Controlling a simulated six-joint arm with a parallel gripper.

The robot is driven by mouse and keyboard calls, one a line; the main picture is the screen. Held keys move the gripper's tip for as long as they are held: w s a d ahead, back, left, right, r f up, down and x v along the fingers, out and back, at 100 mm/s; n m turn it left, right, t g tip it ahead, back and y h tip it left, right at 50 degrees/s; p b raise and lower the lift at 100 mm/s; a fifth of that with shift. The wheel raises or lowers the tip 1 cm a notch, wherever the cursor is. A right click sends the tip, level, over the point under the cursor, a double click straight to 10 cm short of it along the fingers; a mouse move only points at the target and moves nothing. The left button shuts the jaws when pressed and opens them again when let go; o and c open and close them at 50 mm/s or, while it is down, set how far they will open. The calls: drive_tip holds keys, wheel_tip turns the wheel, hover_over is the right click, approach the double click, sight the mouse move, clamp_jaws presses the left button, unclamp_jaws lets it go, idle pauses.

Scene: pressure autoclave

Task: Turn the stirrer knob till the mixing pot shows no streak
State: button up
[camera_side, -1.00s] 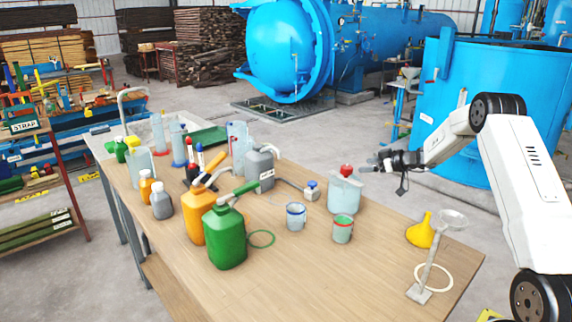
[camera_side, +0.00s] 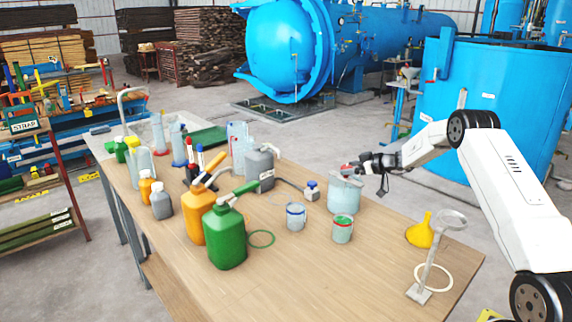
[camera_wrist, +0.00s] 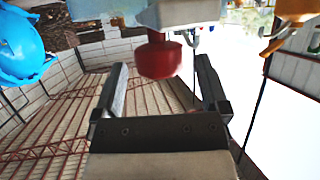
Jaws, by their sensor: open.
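The mixing pot (camera_side: 345,194) is a pale grey-blue vessel on the right half of the bench. The red stirrer knob (camera_side: 346,168) sits on its top, partly hidden by my gripper (camera_side: 355,166). In the wrist view the knob (camera_wrist: 158,57) lies between the tips of my gripper (camera_wrist: 160,72), with a gap on each side. My gripper is open and comes in from the right at knob height. The pot's pale top also shows in the wrist view (camera_wrist: 185,13). I cannot make out a streak on the pot.
A yellow funnel (camera_side: 420,232) and a clear stand (camera_side: 424,280) are to the right. Green (camera_side: 226,240) and orange (camera_side: 197,215) containers stand left. The bench's front right is mostly clear.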

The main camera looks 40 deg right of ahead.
drive_tip(key=shift+w+a+f, duration=0.2)
drive_tip(key=shift+w, duration=0.35)
clamp_jaws()
drive_tip(key=shift+m+h, duration=0.6)
drive_tip(key=shift+h, duration=0.2)
drive_tip(key=shift+a+m+h, duration=0.15)
drive_tip(key=shift+m+h, duration=1.65)
drive_tip(key=shift+h, duration=0.2)
drive_tip(key=shift+m+h, duration=0.7)
drive_tip(key=shift+h, duration=0.2)
